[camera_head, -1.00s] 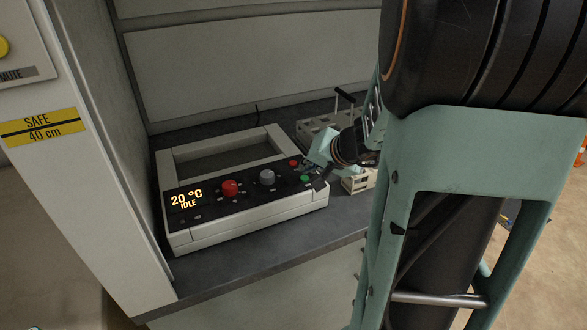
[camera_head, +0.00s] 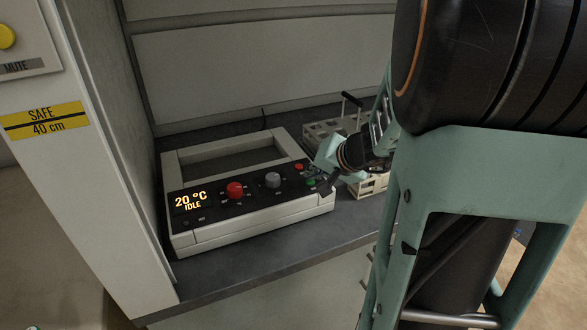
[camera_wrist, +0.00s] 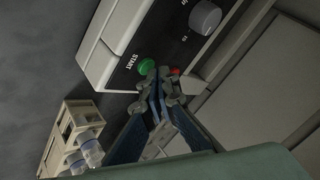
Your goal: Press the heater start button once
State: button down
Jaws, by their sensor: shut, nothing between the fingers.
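The heater (camera_head: 300,210) is a pale box on the dark bench, with a lit display (camera_head: 191,200) reading 20 °C IDLE. The green start button (camera_head: 311,182) is at the right end of its black panel; in the wrist view the green button (camera_wrist: 147,67) sits beside the word START. A smaller red button (camera_head: 299,167) is behind it, and a bit of red (camera_wrist: 175,72) shows in the wrist view. My gripper (camera_head: 324,190) is shut and empty, its tips (camera_wrist: 158,76) close beside the green button. I cannot tell whether they touch the panel.
A red knob (camera_head: 235,190) and a grey knob (camera_head: 272,180) stand on the panel to the left. A rack (camera_head: 322,129) with a black handle is behind my gripper; a rack with clear vials (camera_wrist: 91,151) shows in the wrist view. A cabinet wall (camera_head: 90,120) stands at left.

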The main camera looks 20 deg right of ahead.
aim_at(312, 182)
jog(key=shift+f+b, duration=0.4)
jog(key=shift+b, duration=0.15)
dwell(0.4)
jog(key=shift+r, duration=0.1)
jog(key=shift+r+p, duration=0.45)
jog(key=shift+r, duration=0.3)
notch_tip(312, 182, up, 5)
jog(key=p, duration=0.3)
jog(key=shift+p, duration=0.3)
dwell(0.5)
